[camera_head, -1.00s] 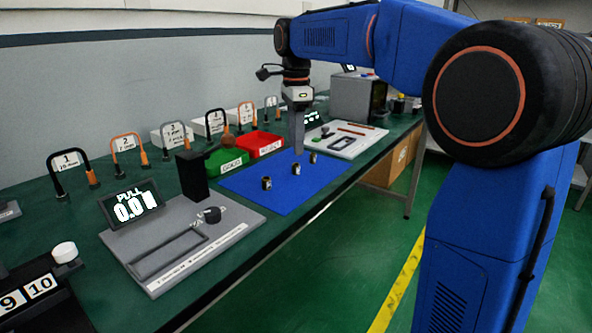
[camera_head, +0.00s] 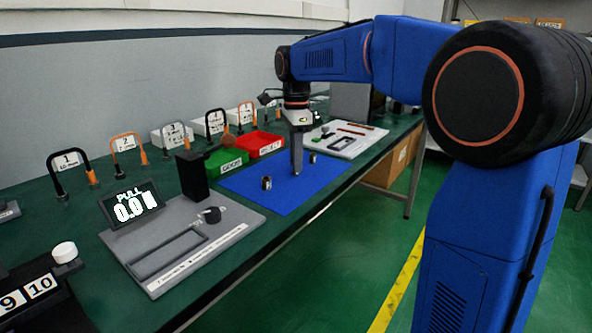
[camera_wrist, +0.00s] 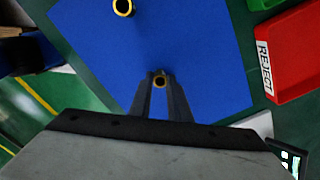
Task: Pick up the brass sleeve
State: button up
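My gripper (camera_head: 297,170) points straight down over the blue mat, its fingertips low at the middle sleeve. In the wrist view the gripper (camera_wrist: 160,80) has a gap between its fingers, and a small sleeve with a brass-coloured rim (camera_wrist: 160,83) stands between the tips; contact is not clear. In the head view the fingers hide that sleeve. Another dark sleeve with a brass rim (camera_head: 266,183) stands on the mat to the left; it also shows in the wrist view (camera_wrist: 123,7). A third small sleeve (camera_head: 313,157) stands to the right, behind the fingers.
The blue mat (camera_head: 285,204) is otherwise clear. A green bin (camera_head: 226,159) and a red REJECT bin (camera_head: 259,145) stand behind it. A grey pull-test plate (camera_head: 236,221) with a display lies left. A white tray (camera_head: 350,142) with tools lies right.

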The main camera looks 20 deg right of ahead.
grip_shut()
notch_tip(320, 180, up, 10)
dwell(0.4)
